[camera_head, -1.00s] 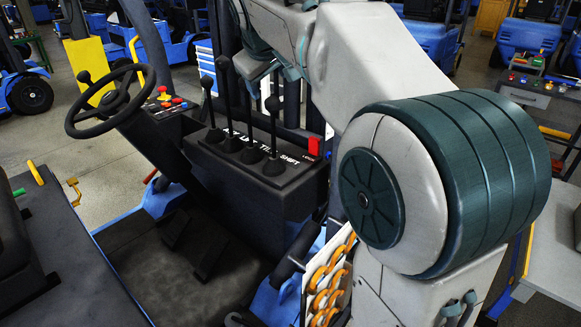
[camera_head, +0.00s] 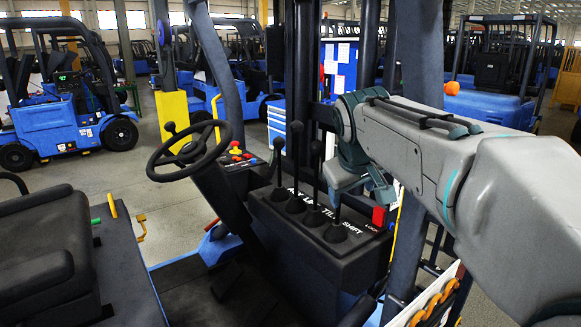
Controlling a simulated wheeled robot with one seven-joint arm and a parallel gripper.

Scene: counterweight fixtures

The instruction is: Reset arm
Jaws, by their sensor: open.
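My arm comes in from the right, and my gripper (camera_head: 362,192) hangs at its end, in front of the lever console. The gripper's fingers point down, apart, with nothing seen held between them. The black console (camera_head: 320,248) carries several upright levers with round black knobs. The rightmost lever (camera_head: 336,212) rises beside the gripper, and its top is hidden behind it; I cannot tell whether they touch. The other levers, such as the one with the tall knob (camera_head: 296,128), stand to the left, apart from the gripper. A red lock switch (camera_head: 379,216) sits at the console's right end.
A black steering wheel (camera_head: 189,152) and a seat (camera_head: 40,255) are at the left. Dark mast posts (camera_head: 302,70) stand behind the levers. Blue forklifts (camera_head: 62,125) stand on the open floor beyond.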

